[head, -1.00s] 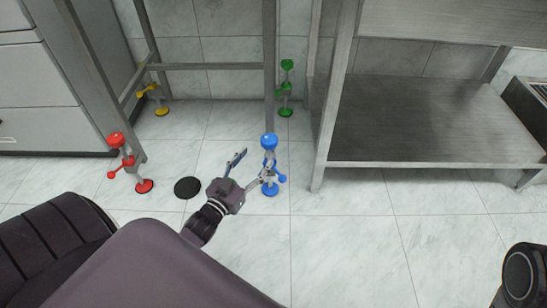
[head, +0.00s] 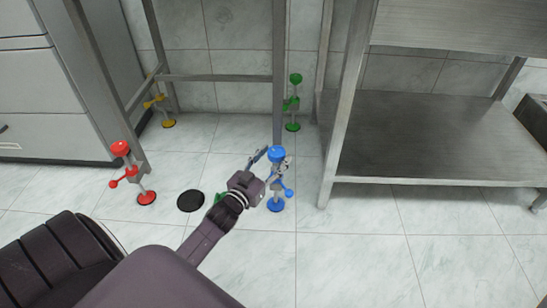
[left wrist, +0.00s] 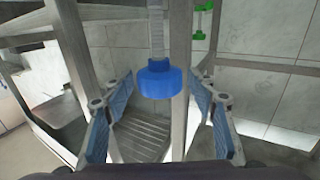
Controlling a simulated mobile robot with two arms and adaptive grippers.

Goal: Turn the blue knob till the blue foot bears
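The blue knob (head: 276,152) tops the screw at the front right leg of the metal stand. The blue foot (head: 276,205) is at the floor below it; I cannot tell whether it bears. A blue side handle (head: 289,192) sticks out between them. My left gripper (head: 267,164) is at the blue knob, coming from the left. In the left wrist view the knob (left wrist: 160,80) lies between the two spread fingers (left wrist: 160,108), with gaps on both sides. The gripper is open. My right gripper is out of view.
The stand's other legs carry red (head: 121,148), yellow (head: 168,123) and green (head: 295,78) fittings. A black disc (head: 190,201) lies on the floor. A steel shelf table (head: 430,130) stands close on the right. The front floor at right is clear.

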